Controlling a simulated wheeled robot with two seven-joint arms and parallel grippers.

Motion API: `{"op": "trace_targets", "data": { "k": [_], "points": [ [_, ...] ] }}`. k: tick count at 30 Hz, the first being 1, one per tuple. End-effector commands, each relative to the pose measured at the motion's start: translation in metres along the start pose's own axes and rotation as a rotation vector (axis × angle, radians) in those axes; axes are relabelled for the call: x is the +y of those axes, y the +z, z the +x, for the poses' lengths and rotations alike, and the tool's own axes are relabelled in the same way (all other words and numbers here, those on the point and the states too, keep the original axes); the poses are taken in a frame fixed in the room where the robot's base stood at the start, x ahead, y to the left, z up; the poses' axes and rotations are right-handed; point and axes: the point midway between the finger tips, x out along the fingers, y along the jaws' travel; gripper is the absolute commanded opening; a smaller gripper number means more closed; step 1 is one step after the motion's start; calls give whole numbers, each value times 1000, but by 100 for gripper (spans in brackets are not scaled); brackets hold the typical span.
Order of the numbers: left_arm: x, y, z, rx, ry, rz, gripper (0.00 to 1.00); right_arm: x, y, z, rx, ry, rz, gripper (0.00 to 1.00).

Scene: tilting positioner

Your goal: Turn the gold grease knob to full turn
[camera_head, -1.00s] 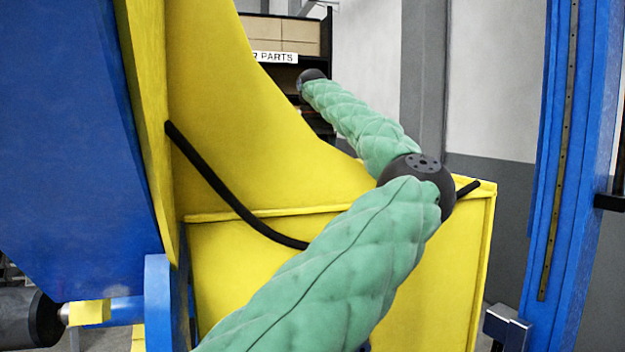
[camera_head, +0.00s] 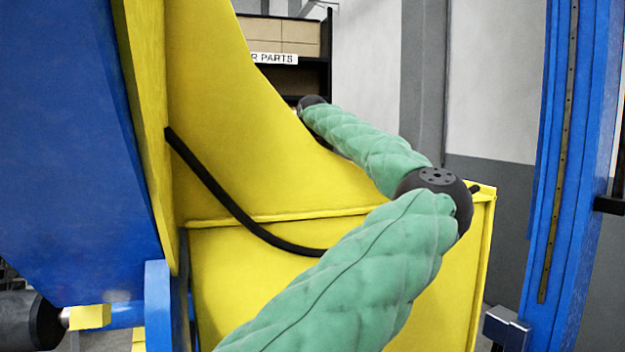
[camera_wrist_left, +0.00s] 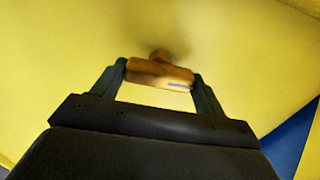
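The gold grease knob (camera_wrist_left: 160,73) shows in the left wrist view as a short crossbar on a stem against a yellow surface. It looks slightly blurred. My left gripper (camera_wrist_left: 160,76) has one finger at each end of the crossbar, and both fingertips appear to press on it. The crossbar lies nearly level in that view, dipping a little to the right. In the head view the knob and both grippers are out of sight. One of my green padded arms crosses that view, its far end partly behind the yellow structure.
The yellow structure (camera_head: 240,140) fills the middle of the head view, with a black hose (camera_head: 222,200) across it. A large blue body (camera_head: 70,150) stands at left, a blue column (camera_head: 570,150) at right. Shelving (camera_head: 285,58) stands behind.

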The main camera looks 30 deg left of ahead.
Motion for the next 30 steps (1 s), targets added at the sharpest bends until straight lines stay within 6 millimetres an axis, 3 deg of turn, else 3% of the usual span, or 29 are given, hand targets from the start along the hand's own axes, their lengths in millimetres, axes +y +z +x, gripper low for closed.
{"op": "trace_targets", "data": {
  "k": [15,30],
  "points": [
    [0,0,0,2,0,93,50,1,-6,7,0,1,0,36],
    [0,0,0,3,-1,527,50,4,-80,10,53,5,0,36]
  ]
}}
